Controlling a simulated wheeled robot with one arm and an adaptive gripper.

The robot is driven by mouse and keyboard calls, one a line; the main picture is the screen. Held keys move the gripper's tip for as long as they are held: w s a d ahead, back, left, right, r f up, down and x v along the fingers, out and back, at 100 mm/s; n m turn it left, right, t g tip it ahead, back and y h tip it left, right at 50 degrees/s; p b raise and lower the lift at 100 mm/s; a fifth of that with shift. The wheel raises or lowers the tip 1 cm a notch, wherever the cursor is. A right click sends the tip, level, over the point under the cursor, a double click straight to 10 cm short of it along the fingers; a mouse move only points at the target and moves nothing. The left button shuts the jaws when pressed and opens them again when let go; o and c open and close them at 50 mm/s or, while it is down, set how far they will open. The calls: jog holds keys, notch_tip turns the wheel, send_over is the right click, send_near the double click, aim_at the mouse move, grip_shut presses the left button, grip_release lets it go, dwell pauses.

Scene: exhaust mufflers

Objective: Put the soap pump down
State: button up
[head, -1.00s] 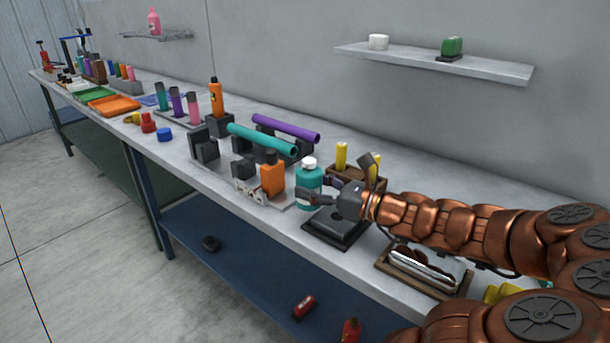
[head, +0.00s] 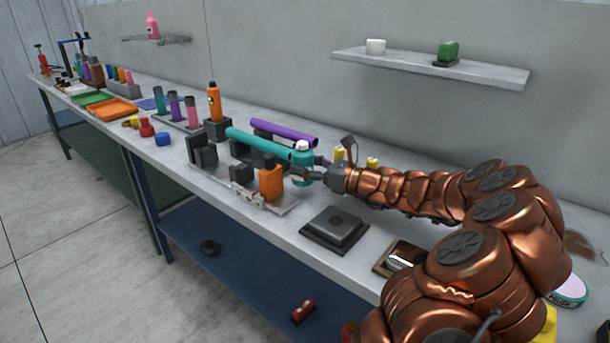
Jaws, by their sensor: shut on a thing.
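The soap pump, a teal bottle with a white top (head: 302,158), is near the middle of the head view, by the right end of the teal tube (head: 262,144). My gripper (head: 308,176) is shut on the bottle from its right side. The fingers cover part of the bottle. It looks upright. I cannot tell whether its base touches the bench or hangs just above it.
An orange bottle (head: 271,181) stands close in front, left of the gripper. A purple tube (head: 285,133) lies behind. A dark square stand (head: 335,229) sits empty at the bench's front. Yellow items (head: 372,163) stand behind my wrist.

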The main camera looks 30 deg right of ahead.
jog(key=shift+w+d+f, duration=0.1)
jog(key=shift+w+d, duration=0.15)
jog(key=shift+w, duration=0.35)
jog(key=shift+s+f, duration=0.1)
jog(key=shift+f, duration=1.6)
jog(key=shift+f, duration=0.15)
jog(key=o, duration=1.4)
jog(key=shift+c, duration=0.2)
